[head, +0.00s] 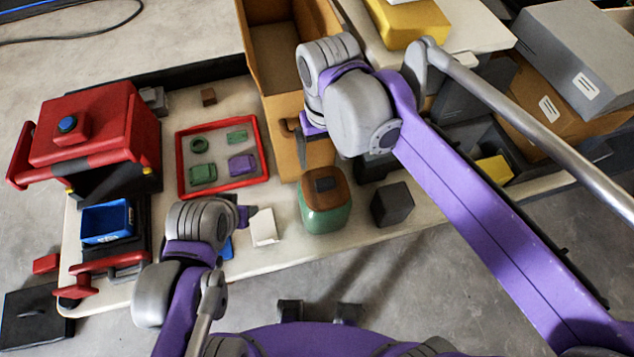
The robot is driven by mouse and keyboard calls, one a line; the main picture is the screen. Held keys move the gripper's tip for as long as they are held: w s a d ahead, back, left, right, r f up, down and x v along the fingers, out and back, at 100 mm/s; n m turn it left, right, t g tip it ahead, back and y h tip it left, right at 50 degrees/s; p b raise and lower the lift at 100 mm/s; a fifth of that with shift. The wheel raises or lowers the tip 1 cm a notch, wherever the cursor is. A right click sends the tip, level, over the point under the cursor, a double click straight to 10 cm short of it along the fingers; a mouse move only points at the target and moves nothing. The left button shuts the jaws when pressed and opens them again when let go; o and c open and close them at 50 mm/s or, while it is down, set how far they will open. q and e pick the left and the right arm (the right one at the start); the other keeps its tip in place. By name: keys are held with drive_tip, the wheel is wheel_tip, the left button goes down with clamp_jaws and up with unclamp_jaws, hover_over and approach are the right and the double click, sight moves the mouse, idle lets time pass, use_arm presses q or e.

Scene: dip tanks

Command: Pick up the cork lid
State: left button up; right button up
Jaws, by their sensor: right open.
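My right gripper (291,135) is open, up and to the left of the lid, in front of the tall cardboard box and apart from the lid. Its wrist hides part of it. My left gripper (243,215) is left of the jar, apart from it, and mostly hidden by its own wrist; its jaws cannot be made out.
A dark grey cube (392,205) stands close to the jar's right. A white block (264,227) is to its left. A red tray (181,193) with green and purple pieces lies behind left. The tall cardboard box (249,45) stands behind. A red press-like machine (120,125) is far left.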

hover_over(325, 181)
wheel_tip(325, 181, down, 5)
drive_tip(key=shift+s+d+r, duration=0.1)
drive_tip(key=shift+s, duration=0.05)
drive_tip(key=shift+f, duration=2.95)
drive_tip(key=c, duration=1.5)
drive_tip(key=shift+o, duration=0.2)
drive_tip(key=shift+r, duration=0.15)
